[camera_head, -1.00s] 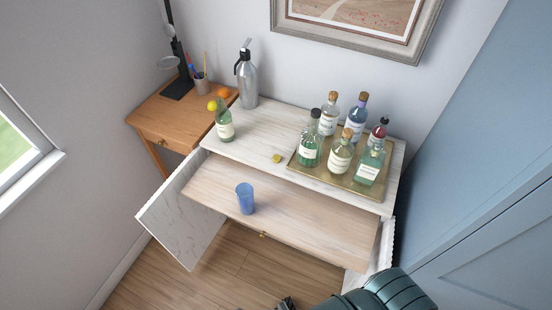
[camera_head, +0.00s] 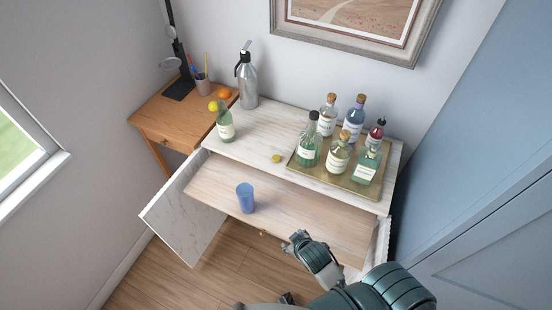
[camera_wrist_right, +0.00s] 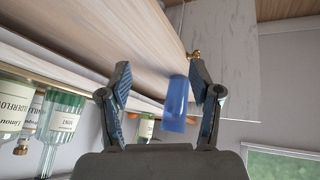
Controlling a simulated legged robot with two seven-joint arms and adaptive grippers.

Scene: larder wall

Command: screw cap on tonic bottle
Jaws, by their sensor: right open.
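A green bottle with a pale label (camera_head: 225,128) stands upright, apparently uncapped, at the left end of the white marbled top. It is probably the tonic bottle. A small yellowish cap (camera_head: 276,158) lies on the same top near its front edge, right of the bottle and apart from it. My right gripper (camera_head: 297,238) is in front of the pulled-out wooden board, low and right of the cap. In the right wrist view its fingers (camera_wrist_right: 162,75) are spread and empty, with the blue cup beyond them.
A blue cup (camera_head: 245,198) stands on the pulled-out board (camera_head: 310,212). A brass tray (camera_head: 305,170) at the right holds several bottles. A silver siphon (camera_head: 247,82) stands behind the green bottle.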

